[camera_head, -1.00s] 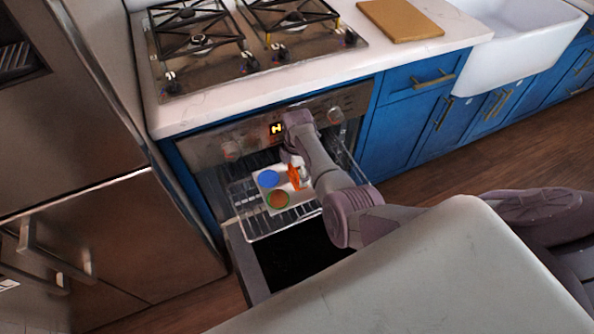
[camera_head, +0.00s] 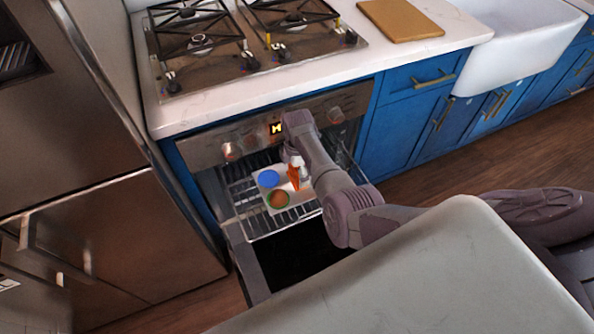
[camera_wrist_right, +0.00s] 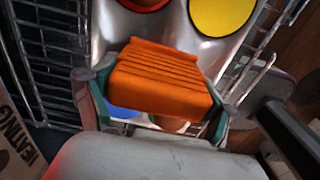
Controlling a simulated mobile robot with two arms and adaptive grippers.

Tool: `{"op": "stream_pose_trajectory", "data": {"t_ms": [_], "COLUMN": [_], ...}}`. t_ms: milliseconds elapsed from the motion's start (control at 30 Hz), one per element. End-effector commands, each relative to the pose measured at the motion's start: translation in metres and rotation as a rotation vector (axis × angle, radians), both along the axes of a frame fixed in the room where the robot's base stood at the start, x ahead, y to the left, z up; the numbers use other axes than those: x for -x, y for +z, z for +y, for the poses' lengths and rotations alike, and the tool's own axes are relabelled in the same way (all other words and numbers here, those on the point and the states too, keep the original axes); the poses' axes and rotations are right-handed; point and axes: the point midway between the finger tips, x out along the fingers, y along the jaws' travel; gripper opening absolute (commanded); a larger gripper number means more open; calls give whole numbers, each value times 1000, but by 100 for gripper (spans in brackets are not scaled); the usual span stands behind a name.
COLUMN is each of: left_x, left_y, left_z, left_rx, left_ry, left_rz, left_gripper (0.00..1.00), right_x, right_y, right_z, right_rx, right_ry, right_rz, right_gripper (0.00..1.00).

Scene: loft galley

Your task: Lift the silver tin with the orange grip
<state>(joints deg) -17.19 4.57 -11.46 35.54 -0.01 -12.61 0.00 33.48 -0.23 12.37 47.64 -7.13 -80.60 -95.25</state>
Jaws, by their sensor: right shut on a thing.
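The silver tin (camera_head: 262,187) has round coloured wells and sits at the oven rack inside the open oven. In the head view a blue well and a green-rimmed brown well show. The orange grip (camera_head: 294,174) stands up from the tin. My right gripper (camera_wrist_right: 160,95) is shut on the orange grip (camera_wrist_right: 160,75), one teal-edged finger on each side. The wrist view also shows silver tin surface with red and yellow wells beyond the grip, and part of a blue well below it. I cannot tell whether the tin is clear of the rack. My left gripper is not in view.
The wire oven rack (camera_head: 245,217) lies under and around the tin. The oven's knob panel (camera_head: 200,150) and the counter edge are close above my right arm. A gas hob (camera_head: 205,65), cutting board (camera_head: 400,20) and white sink (camera_head: 520,45) are on the counter.

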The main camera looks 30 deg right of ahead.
Motion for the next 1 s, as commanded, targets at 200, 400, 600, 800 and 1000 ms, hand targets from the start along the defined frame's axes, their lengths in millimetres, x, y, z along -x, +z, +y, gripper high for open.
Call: {"op": "stream_pose_trajectory", "data": {"t_ms": [200,400,600,800,1000], "left_x": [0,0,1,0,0], "left_y": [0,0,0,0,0], "left_z": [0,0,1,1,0], "left_rx": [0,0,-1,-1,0], "left_ry": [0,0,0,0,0], "left_rz": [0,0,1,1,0], "left_gripper": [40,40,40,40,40], "right_x": [0,0,0,-1,-1], "right_y": [0,0,3,31,75], "right_z": [0,0,0,0,-1], "right_rx": [0,0,0,1,1], "right_ry": [0,0,0,0,0], "right_rz": [0,0,-1,-5,-5], "right_gripper": [100,100,100,100,100]}}
